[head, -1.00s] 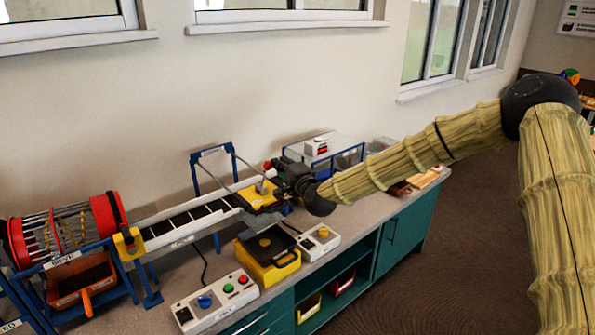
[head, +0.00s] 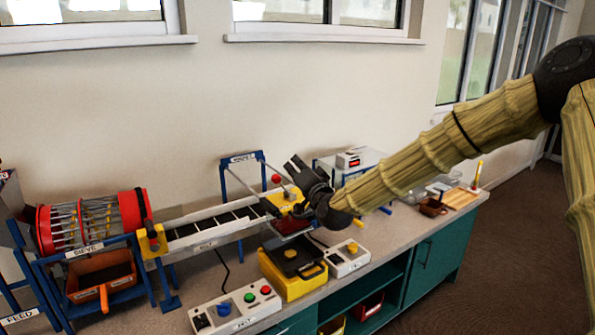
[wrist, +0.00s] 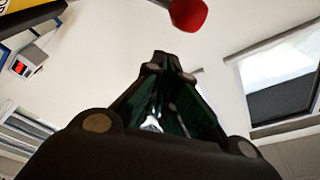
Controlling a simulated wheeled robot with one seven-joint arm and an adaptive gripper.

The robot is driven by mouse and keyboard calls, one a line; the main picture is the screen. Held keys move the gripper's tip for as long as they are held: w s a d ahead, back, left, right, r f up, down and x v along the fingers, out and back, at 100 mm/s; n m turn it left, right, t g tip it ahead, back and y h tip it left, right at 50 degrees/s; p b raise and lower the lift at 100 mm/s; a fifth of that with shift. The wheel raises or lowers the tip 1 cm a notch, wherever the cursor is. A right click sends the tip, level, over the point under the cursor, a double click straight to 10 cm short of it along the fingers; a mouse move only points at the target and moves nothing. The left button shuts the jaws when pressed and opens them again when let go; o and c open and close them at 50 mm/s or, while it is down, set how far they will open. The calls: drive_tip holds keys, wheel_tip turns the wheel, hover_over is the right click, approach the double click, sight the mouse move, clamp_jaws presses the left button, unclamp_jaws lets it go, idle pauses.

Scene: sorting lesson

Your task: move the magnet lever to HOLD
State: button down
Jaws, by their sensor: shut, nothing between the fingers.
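The magnet lever has a red ball knob (head: 276,179) and stands above the yellow housing (head: 292,194) at the right end of the belt. The knob also shows at the top of the wrist view (wrist: 188,14), beyond and above the fingertips, apart from them in that picture. My gripper (head: 272,206) is beside the housing on its right and front side, partly covering it. In the wrist view my gripper (wrist: 160,62) has its dark fingers together with nothing held. No HOLD marking is readable, and the lever's base is largely hidden.
A conveyor belt (head: 215,228) runs left to a red sieve drum (head: 92,222). Below the housing are a yellow box with a black top (head: 292,258) and a control box (head: 348,258). A button box (head: 235,309) stands in front. A blue frame (head: 240,160) stands behind.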

drive_tip(key=shift+d+r, duration=0.1)
drive_tip(key=s+d+r+b, duration=0.1)
drive_tip(key=s+d, duration=0.4)
drive_tip(key=s, duration=0.2)
drive_tip(key=shift+s+d+r, duration=0.15)
drive_tip(key=shift+s+r, duration=0.1)
idle(0.4)
